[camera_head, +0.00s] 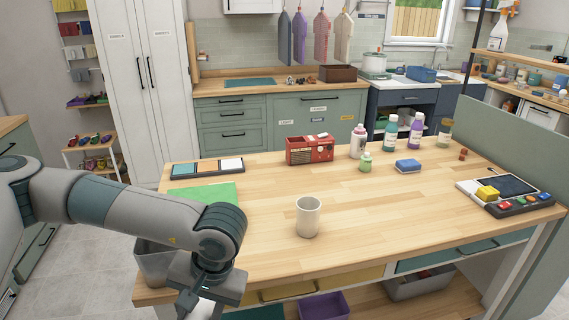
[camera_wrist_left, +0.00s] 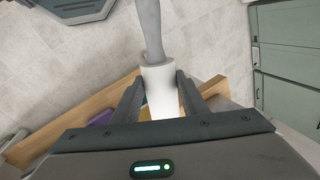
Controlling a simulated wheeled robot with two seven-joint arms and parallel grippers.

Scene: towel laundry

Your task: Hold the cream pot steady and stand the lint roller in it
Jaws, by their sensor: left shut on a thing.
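The cream pot (camera_head: 308,217) stands upright on the wooden table, near its front middle. Its mouth faces up, and no gripper touches it. My left gripper (camera_head: 196,300) is at the table's front left, low in the head view and well to the left of the pot. In the left wrist view, my left gripper (camera_wrist_left: 158,98) is shut on the lint roller (camera_wrist_left: 160,82), its fingers on either side of the white roll. The roller's grey handle (camera_wrist_left: 150,28) points away from the gripper. My right gripper is not in view.
A green cloth (camera_head: 205,193) and a tray with coloured panels (camera_head: 208,168) lie left of the pot. A red radio (camera_head: 310,150), several bottles and a blue sponge (camera_head: 408,165) stand behind. A button panel (camera_head: 519,204) is at the right. The table around the pot is clear.

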